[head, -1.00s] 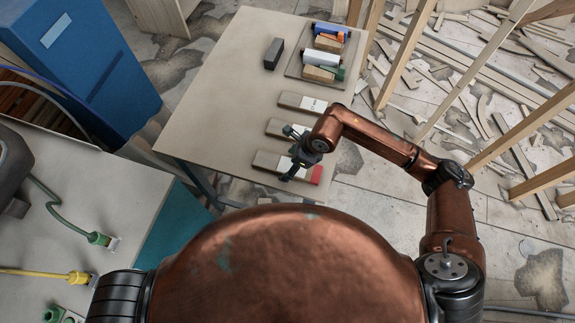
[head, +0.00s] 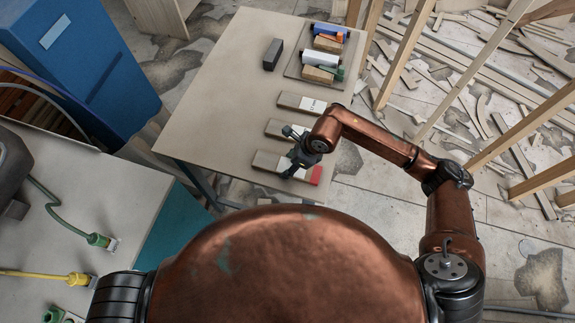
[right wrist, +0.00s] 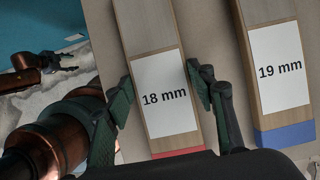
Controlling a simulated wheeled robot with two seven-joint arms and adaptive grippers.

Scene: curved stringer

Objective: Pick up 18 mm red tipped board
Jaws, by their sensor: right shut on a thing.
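The 18 mm board (right wrist: 152,40) is a long wooden piece with a white "18 mm" label and a red tip. In the head view its red tip (head: 316,175) points right, near the table's front edge. My right gripper (head: 291,168) is over this board near its label. In the right wrist view its dark green fingers (right wrist: 160,95) are on either side of the board, shut on it. The board appears to lie on the table; any lift cannot be told. A small copper arm end with dark fingers (right wrist: 62,62), apparently my left gripper, shows far left; its opening is unclear.
The 19 mm board (right wrist: 277,65), with a blue tip, lies parallel beside it. Another labelled board (head: 302,103) lies farther back. A tray (head: 293,68) of tools and blocks and a dark block (head: 273,54) stand at the table's far end. The table's left part is clear.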

